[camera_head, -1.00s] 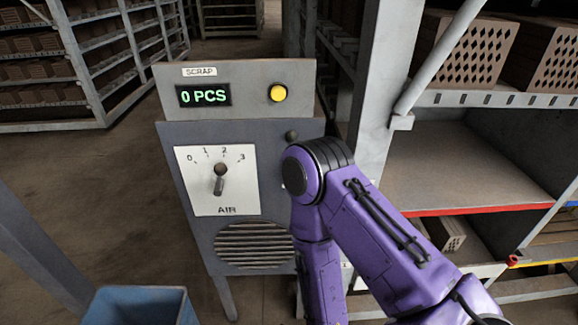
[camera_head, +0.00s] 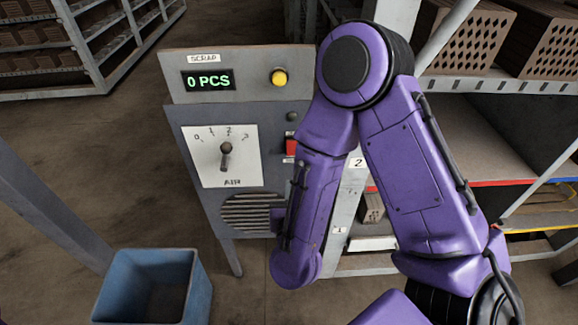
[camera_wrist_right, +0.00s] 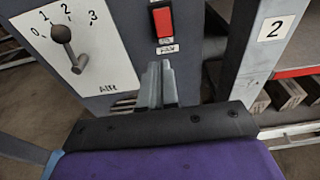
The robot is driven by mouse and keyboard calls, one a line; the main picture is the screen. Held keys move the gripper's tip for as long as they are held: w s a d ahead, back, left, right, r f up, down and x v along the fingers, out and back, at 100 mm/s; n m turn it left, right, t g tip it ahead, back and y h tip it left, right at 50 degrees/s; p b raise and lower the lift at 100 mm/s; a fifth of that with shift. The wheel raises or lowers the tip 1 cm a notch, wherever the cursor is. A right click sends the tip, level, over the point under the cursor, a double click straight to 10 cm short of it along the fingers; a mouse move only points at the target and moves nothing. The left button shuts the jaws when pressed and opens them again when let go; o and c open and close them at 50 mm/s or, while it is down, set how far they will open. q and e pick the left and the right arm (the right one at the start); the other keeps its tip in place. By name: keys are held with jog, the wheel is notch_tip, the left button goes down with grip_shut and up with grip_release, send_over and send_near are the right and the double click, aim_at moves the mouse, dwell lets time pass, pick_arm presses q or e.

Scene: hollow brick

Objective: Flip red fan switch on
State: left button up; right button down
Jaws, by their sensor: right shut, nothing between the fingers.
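The red fan switch (camera_wrist_right: 162,20) is a red rocker on the grey cabinet, with a FAN label (camera_wrist_right: 167,49) under it in the right wrist view. In the head view the red switch (camera_head: 291,147) is partly hidden behind my purple right arm. My right gripper (camera_wrist_right: 160,68) is shut and empty. Its fingertips appear just below the switch and label in the right wrist view; I cannot tell whether they touch the panel. In the head view the right gripper is hidden. My left gripper is in neither view.
The cabinet (camera_head: 180,120) carries an AIR dial (camera_head: 226,155), a yellow button (camera_head: 279,77), a 0 PCS display (camera_head: 208,80) and a vent (camera_head: 250,213). A blue bin (camera_head: 125,285) stands in front at lower left. A shelf rack (camera_head: 470,150) with bricks stands right of the cabinet.

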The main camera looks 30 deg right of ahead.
jog(key=b, duration=0.7)
send_near(289, 155)
jog(key=f, duration=0.1)
jog(key=x, duration=0.2)
jog(key=p+x, duration=0.1)
jog(key=r+p+x, duration=0.1)
jog(key=x, duration=0.1)
jog(key=shift+w+d+f, duration=0.1)
jog(key=shift+w+d, duration=0.1)
jog(key=shift+w, duration=0.2)
jog(key=shift+w+d+f, duration=0.15)
jog(key=shift+w+d, duration=0.1)
jog(key=shift+w, duration=0.1)
jog(key=shift+f, duration=0.1)
